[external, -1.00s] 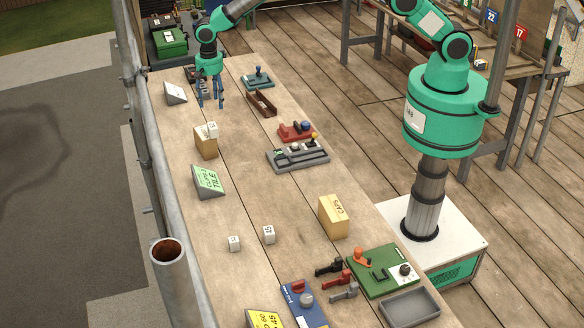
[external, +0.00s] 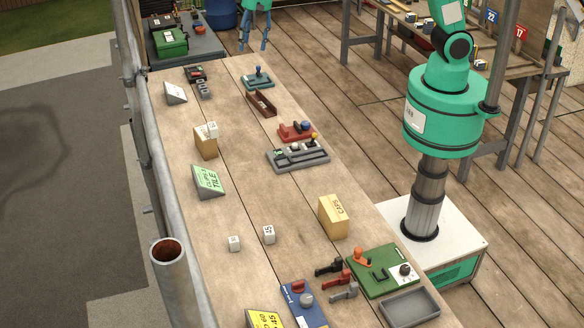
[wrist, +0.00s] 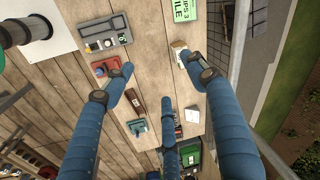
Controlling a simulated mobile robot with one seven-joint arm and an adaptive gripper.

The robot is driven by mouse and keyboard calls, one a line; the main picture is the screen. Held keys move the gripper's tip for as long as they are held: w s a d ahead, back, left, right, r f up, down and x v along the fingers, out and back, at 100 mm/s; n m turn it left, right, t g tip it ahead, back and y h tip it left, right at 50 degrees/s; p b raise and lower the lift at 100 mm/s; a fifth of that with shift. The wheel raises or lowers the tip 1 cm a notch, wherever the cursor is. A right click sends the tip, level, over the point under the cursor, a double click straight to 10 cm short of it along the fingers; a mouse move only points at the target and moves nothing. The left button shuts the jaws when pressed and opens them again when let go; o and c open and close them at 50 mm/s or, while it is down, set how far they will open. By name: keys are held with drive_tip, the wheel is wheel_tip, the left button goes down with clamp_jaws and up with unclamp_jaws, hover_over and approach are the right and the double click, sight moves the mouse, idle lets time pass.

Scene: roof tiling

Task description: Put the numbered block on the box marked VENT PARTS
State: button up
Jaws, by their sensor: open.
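A small white block (external: 212,129) with dark marks sits on top of a tan box (external: 206,146) on the left half of the long bench. The writing on this box is too small to read. Two more white numbered blocks, one reading 45 (external: 269,235) and one less legible (external: 234,243), stand on the near part of the bench. My gripper (external: 253,42) is open and empty beyond the bench's far end, well away from the blocks. In the wrist view its blue fingers (wrist: 155,76) are spread; one partly covers the tan box (wrist: 179,53).
A box marked CAPS (external: 333,216) stands near the bench's right edge. A green sign (external: 208,181), grey tray of parts (external: 299,155), red-brown open box (external: 261,103) and green board (external: 384,271) are also on the bench. Scaffold pipes line the left side.

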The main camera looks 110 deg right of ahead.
drive_tip(key=s+a+r+n+t, duration=0.1)
drive_tip(key=s+a+r+n, duration=0.2)
drive_tip(key=s+a+r, duration=0.5)
drive_tip(key=s+a+r+n+t, duration=0.1)
drive_tip(key=s+a+r+n, duration=0.2)
drive_tip(key=s, duration=1)
drive_tip(key=s+a+n, duration=0.2)
drive_tip(key=s+n, duration=0.1)
drive_tip(key=s, duration=0.8)
drive_tip(key=s+a+f+n+t, duration=0.1)
drive_tip(key=s+a+n, duration=0.1)
drive_tip(key=s, duration=0.9)
drive_tip(key=shift+s+n+t, duration=0.25)
drive_tip(key=shift+n+t, duration=0.05)
drive_tip(key=shift+n, duration=0.1)
drive_tip(key=shift+a, duration=0.1)
wheel_tip(320, 180, down, 14)
drive_tip(key=b, duration=1.4)
drive_tip(key=shift+f, duration=0.2)
drive_tip(key=shift+o, duration=0.5)
drive_tip(key=shift+w, duration=0.1)
